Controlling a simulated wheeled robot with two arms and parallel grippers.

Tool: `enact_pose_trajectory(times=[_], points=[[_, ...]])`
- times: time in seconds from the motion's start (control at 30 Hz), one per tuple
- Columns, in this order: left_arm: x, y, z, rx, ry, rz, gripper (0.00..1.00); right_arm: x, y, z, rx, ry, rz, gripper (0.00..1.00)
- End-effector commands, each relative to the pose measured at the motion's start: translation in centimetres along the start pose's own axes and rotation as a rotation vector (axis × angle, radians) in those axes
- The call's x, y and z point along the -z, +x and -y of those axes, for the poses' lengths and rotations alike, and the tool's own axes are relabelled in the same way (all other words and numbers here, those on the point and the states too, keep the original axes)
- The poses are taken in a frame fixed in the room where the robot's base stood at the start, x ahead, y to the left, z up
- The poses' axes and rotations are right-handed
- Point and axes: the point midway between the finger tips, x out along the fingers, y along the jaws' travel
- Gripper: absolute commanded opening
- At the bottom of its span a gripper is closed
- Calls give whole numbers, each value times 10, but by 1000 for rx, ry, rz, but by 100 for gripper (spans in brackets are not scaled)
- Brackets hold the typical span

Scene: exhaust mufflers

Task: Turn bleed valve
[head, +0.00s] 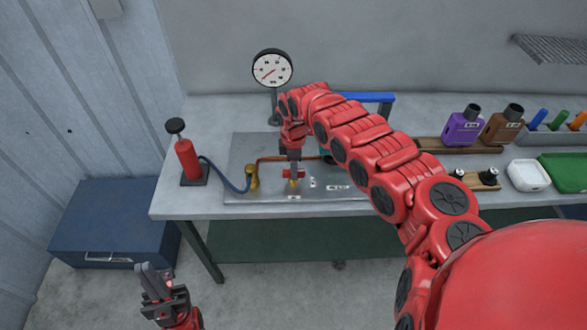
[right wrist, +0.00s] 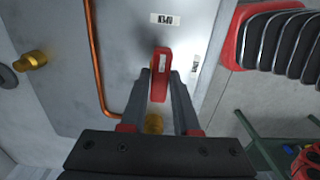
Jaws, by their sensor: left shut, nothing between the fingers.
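The bleed valve has a red bar handle (head: 294,174) over a brass body on the grey metal plate (head: 245,160). My right gripper (head: 294,168) points down at it from above. In the right wrist view, the red handle (right wrist: 161,75) lies between the two fingertips (right wrist: 160,80), one on each side. I cannot tell whether the fingers touch it. Some of the brass body (right wrist: 155,122) shows between the fingers. My left gripper (head: 148,272) is shut and empty, low at the left, in front of the bench and well away from the valve.
A gauge (head: 272,69) stands behind the plate. A red hand pump (head: 187,160) with a blue hose (head: 225,176) runs to a brass fitting (head: 252,176). A copper pipe (right wrist: 94,70) runs left of the valve. Purple (head: 464,129) and brown (head: 502,127) mufflers stand at right.

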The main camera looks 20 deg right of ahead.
Motion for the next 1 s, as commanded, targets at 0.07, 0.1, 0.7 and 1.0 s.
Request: enact_pose_trajectory(times=[0.07,0.1,0.7,1.0], points=[[0,0,0,0,0,0,0,0,0,0,0,0,0,45],[0,0,0,0,0,0,0,0,0,0,0,0,0,53],[-2,-13,-1,0,0,0,0,-1,-38,-3,-10,1,0,57],[-6,-38,-2,0,0,0,0,1,-116,-1,-7,-1,-2,57]])
